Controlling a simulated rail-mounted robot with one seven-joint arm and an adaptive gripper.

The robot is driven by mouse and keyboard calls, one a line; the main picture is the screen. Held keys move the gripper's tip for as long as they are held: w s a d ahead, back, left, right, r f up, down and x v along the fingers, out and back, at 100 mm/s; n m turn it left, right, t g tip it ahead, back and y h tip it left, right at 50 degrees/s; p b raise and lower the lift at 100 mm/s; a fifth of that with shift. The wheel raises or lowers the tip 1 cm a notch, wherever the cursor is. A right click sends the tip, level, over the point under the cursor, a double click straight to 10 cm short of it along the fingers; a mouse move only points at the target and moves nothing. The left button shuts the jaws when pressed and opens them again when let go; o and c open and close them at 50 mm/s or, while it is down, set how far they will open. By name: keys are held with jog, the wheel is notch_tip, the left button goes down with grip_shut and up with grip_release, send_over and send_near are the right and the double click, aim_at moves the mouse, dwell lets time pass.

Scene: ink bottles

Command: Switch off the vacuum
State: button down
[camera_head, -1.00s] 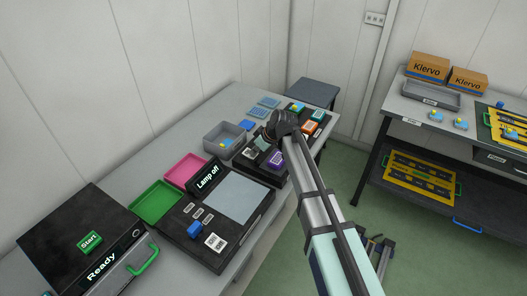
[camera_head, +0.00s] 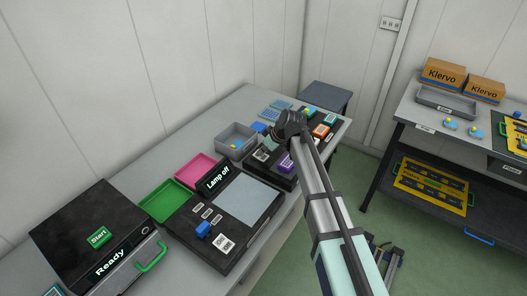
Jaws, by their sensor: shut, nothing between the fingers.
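No label reading "vacuum" is legible from here. A black panel (camera_head: 259,171) stands toward the far end of the bench, partly behind my arm. It carries a purple block (camera_head: 286,162), an orange block (camera_head: 321,130) and small labels too small to read. My gripper (camera_head: 283,133) is at the dark end of my arm, over or in front of this panel. It is shut and empty; its fingertips are mostly hidden by the wrist, and I cannot tell whether it touches anything.
Nearer on the bench (camera_head: 165,160) are a "Lamp off" panel (camera_head: 190,226) with a blue switch (camera_head: 203,229), green (camera_head: 163,203) and pink (camera_head: 195,168) trays, a grey bin (camera_head: 237,139) and a black "Ready" box (camera_head: 75,225). A shelf table (camera_head: 413,112) stands right.

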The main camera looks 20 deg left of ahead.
aim_at(263, 157)
notch_tip(263, 157, up, 4)
jog(key=shift+f+p, duration=0.1)
jog(key=shift+p, duration=0.7)
jog(key=d+f+b+v, duration=0.1)
jog(key=b+v, duration=0.1)
jog(key=v, duration=0.8)
jog(key=shift+s+d+b, duration=0.15)
jog(key=shift+d+b, duration=0.25)
jog(key=shift+f, duration=0.15)
jog(key=s+d+f+m+h, duration=0.15)
jog(key=d+f+m, duration=0.35)
jog(key=d+f, duration=0.75)
jog(key=s+d+f+m+h, duration=0.2)
jog(key=s+d+f+m, duration=0.3)
jog(key=d, duration=0.5)
jog(key=s+d+f+m+g+h, duration=0.1)
jog(key=s+d+f+m, duration=0.1)
jog(key=s+d+f, duration=0.7)
jog(key=s+d+f+m+h, duration=0.25)
jog(key=d+f+m, duration=0.2)
jog(key=d, duration=0.55)
jog(key=s+f+g, duration=0.3)
jog(key=s+f, duration=0.6)
jog(key=s, duration=0.5)
jog(key=s+f+g, duration=0.4)
jog(key=s+f, duration=0.5)
jog(key=s, duration=0.5)
jog(key=shift+s+a+f+n+y, duration=0.2)
jog(key=shift+s+f+n+y, duration=0.15)
jog(key=shift+f+n+y, duration=0.1)
